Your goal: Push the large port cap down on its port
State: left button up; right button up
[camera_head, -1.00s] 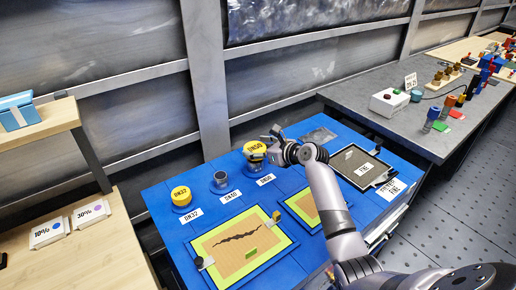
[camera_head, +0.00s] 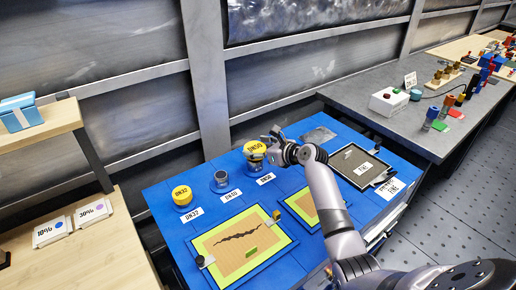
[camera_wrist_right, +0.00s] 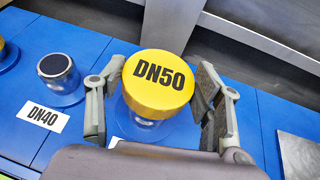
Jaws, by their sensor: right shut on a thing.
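The large yellow port cap marked DN50 (camera_head: 254,148) is at the top of its port, at the back of the blue bench. In the right wrist view the cap (camera_wrist_right: 158,82) is over the port (camera_wrist_right: 150,130), whose lower part shows beneath the cap. Whether the cap is fully seated I cannot tell. My right gripper (camera_head: 271,146) reaches in from the right. In the wrist view its two fingers (camera_wrist_right: 161,88) stand on either side of the cap, shut on it. My left gripper is not in view.
An uncapped port (camera_head: 221,181) by the DN40 label and a smaller yellow cap marked DN32 (camera_head: 182,195) stand to the left. A cracked panel (camera_head: 270,262) lies in front. A dark framed tray (camera_head: 376,180) lies at right. A wall stands close behind the bench.

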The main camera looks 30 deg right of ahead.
jog(key=shift+f, duration=1.05)
jog(key=shift+r, duration=0.1)
jog(key=shift+p, duration=0.3)
jog(key=shift+f, duration=0.6)
jog(key=shift+p, duration=0.55)
dwell(0.6)
jog(key=shift+f, duration=0.7)
dwell(1.8)
jog(key=o, duration=0.9)
